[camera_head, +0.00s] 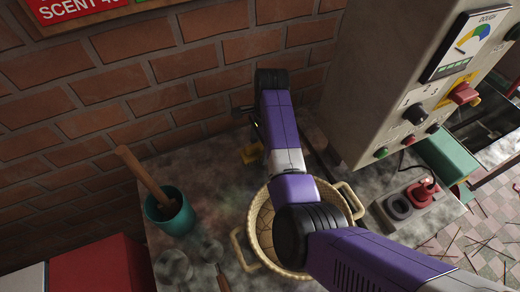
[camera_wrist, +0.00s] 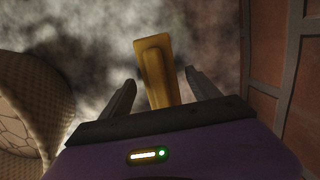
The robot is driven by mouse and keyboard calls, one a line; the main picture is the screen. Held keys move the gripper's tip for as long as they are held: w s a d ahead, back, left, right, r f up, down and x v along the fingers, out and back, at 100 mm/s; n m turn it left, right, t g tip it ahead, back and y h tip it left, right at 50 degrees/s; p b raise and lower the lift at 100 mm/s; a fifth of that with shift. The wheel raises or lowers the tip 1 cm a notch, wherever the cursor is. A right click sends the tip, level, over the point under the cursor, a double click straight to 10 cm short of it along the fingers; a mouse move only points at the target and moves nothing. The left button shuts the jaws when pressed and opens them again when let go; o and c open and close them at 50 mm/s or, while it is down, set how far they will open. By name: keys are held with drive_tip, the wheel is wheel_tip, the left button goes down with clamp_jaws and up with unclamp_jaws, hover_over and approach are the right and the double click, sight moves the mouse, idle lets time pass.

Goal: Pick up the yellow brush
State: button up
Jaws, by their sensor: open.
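The yellow brush (camera_wrist: 155,70) lies on the worn table top, seen in the wrist view between the two fingers of my gripper (camera_wrist: 158,92). The fingers are apart, one on each side of the brush, with a gap to it on both sides. The near end of the brush is hidden behind my gripper body. In the head view a small part of the yellow brush (camera_head: 250,154) shows just left of my arm, near the brick wall. My fingers are mostly hidden there behind the arm.
A wicker basket (camera_head: 240,246) with two handles stands below my arm. A teal cup (camera_head: 172,218) with a wooden pestle (camera_head: 143,174) stands to the left. A grey machine (camera_head: 372,90) is at the right. The brick wall (camera_head: 110,110) rises close behind the brush.

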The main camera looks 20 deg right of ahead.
sight(260, 144)
drive_tip(key=shift+f, duration=0.15)
drive_tip(key=shift+c, duration=0.2)
drive_tip(key=c, duration=1.5)
drive_tip(key=shift+w+r, duration=0.1)
drive_tip(key=shift+r, duration=0.7)
wheel_tip(260, 144, up, 18)
drive_tip(key=p, duration=0.7)
drive_tip(key=shift+r, duration=0.25)
